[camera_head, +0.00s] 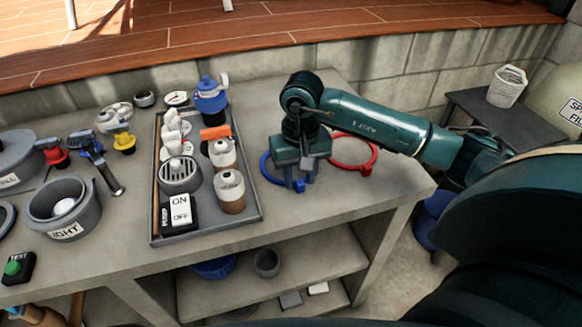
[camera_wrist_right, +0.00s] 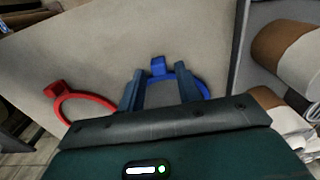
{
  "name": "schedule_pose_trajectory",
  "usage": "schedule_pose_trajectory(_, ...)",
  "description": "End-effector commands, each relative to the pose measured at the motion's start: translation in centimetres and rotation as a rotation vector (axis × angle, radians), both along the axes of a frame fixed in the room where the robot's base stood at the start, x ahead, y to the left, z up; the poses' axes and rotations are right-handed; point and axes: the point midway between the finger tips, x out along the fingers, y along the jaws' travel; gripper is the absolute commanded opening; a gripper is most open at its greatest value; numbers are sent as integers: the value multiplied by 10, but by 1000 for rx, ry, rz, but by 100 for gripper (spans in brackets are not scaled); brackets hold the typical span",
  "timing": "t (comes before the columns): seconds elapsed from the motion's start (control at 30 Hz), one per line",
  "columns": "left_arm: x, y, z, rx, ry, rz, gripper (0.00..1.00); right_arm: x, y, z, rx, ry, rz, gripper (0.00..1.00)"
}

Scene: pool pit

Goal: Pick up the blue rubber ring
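The blue rubber ring (camera_head: 265,171) lies flat on the grey bench, just right of the tray. My right gripper (camera_head: 296,180) is above it, pointing down and hiding part of it in the head view. In the right wrist view the blue ring (camera_wrist_right: 203,86) shows with its block-shaped tab in line with the gap between the fingertips. My right gripper (camera_wrist_right: 160,84) is open there, its fingers apart with nothing held between them. I cannot tell how far the fingertips are above the bench. My left gripper is not in view.
A red ring (camera_head: 373,152) lies beside the blue one, to its right. The dark tray (camera_head: 247,190) holds bottles, a strainer and an ON/OFF sign at the left. The bench's front right corner is clear. A stone wall runs behind the bench.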

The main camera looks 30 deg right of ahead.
Motion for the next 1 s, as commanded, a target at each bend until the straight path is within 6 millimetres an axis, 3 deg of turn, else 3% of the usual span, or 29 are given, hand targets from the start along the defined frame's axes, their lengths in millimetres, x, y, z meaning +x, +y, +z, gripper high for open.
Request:
schedule_pose_trajectory(0.4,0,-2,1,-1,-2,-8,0,0,0,0,0,0,0,0)
schedule_pose_trajectory(0.77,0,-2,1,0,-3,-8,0,1,0,6,1,-2,0,0)
schedule_pose_trajectory(1.0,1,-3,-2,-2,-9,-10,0,2,0,48,0,-7,1,0)
